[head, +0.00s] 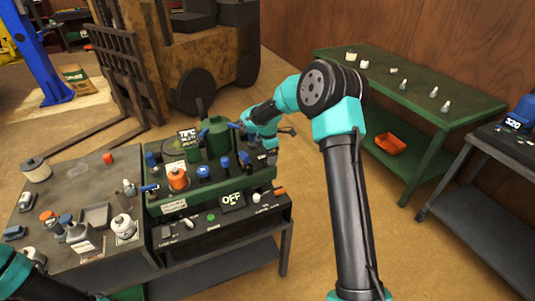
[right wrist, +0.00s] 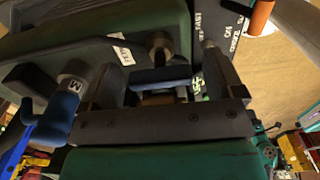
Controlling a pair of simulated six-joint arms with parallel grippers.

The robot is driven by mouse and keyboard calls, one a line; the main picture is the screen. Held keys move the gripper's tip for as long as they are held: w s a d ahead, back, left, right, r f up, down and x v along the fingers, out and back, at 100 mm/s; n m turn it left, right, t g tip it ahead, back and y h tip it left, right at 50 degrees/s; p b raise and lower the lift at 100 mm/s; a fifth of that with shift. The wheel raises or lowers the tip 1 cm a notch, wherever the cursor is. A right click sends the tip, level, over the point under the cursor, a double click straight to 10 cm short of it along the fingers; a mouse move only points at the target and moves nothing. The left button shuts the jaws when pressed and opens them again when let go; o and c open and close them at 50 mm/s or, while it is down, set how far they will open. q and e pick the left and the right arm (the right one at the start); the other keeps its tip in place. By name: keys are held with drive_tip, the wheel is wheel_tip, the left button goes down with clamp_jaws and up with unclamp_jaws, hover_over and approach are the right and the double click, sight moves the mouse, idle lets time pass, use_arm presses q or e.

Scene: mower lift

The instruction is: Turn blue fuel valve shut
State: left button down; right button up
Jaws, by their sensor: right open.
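The green mower unit (head: 165,208) stands on a dark bench and carries several blue-topped fittings. My right gripper (head: 272,150) is at its right back corner. In the right wrist view, a blue bar-shaped handle (right wrist: 160,79) lies crosswise between the open fingers of this gripper (right wrist: 163,72), near a dark round fitting (right wrist: 159,46). I cannot tell whether the fingers touch the handle. A second blue handle (right wrist: 58,112) on a grey stem marked M is outside the left finger. In the head view the gripper partly hides the handle area. My left gripper is not shown.
A grey table (head: 75,180) with bottles, a tray and small parts stands at left. A black panel reading OFF (head: 232,202) is below the unit. A green bench (head: 460,105) stands at right. A forklift (head: 180,60) is behind; floor lies between.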

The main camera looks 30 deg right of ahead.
drive_tip(key=shift+c, duration=0.2)
drive_tip(key=c, duration=0.9)
drive_tip(key=shift+m, duration=0.3)
drive_tip(key=m, duration=0.8)
drive_tip(key=shift+m, duration=0.3)
drive_tip(key=m, duration=0.4)
drive_tip(key=shift+m, duration=0.3)
drive_tip(key=m, duration=0.4)
